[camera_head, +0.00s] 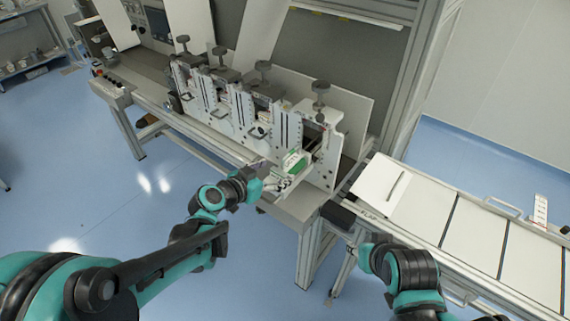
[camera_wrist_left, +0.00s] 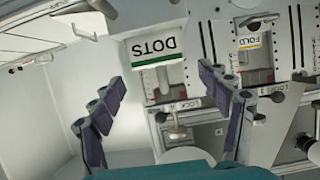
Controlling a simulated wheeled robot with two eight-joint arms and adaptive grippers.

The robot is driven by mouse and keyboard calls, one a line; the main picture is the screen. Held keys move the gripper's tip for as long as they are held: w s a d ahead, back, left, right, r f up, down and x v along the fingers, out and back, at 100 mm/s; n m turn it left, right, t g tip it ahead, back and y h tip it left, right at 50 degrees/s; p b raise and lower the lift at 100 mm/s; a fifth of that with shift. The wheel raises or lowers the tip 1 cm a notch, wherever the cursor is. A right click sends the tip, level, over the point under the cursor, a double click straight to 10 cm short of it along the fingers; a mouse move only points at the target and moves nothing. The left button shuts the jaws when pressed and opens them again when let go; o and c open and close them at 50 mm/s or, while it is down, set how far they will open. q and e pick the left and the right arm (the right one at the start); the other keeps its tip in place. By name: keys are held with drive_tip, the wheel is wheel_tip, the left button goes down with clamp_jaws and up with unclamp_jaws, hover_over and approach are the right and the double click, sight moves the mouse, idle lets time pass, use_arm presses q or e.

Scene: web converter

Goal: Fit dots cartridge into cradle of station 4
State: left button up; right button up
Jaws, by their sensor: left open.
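The dots cartridge (camera_head: 294,161) is white with a green band and sits at the front of the nearest, rightmost station (camera_head: 322,160). In the left wrist view its DOTS label (camera_wrist_left: 157,48) appears upside down. My left gripper (camera_head: 275,183) is just in front of the cartridge. Its two fingers (camera_wrist_left: 160,108) are spread wide and empty, with the cartridge beyond them and no visible contact. A lock label (camera_wrist_left: 178,106) and a clamp knob (camera_wrist_left: 177,133) show at the station. I cannot tell how deep the cartridge sits in the cradle. My right gripper is not visible.
Several similar stations stand in a row to the left; the neighbouring one carries a FOLD label (camera_wrist_left: 250,41). A white-topped table (camera_head: 470,220) with a tilted white panel (camera_head: 378,184) is at the right. The blue floor (camera_head: 170,215) in front is open.

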use_arm(q)
drive_tip(key=s+a+n+g+y, duration=0.1)
drive_tip(key=s+a+n+y, duration=0.1)
drive_tip(key=s+a, duration=0.2)
drive_tip(key=s+a+n+g+y, duration=0.1)
drive_tip(key=s+a+n+y, duration=0.1)
drive_tip(key=s, duration=0.8)
drive_tip(key=s+a+f+n+g+y, duration=0.1)
drive_tip(key=s+a+n+g+y, duration=0.1)
drive_tip(key=s+a, duration=0.5)
drive_tip(key=shift+s+n+y, duration=0.5)
drive_tip(key=shift+n+y, duration=0.1)
drive_tip(key=shift+y, duration=0.4)
drive_tip(key=shift+a+f, duration=0.1)
drive_tip(key=shift+f, duration=0.05)
wheel_tip(320, 180, down, 6)
drive_tip(key=b, duration=0.5)
drive_tip(key=shift+b, duration=0.4)
drive_tip(key=shift+f, duration=0.15)
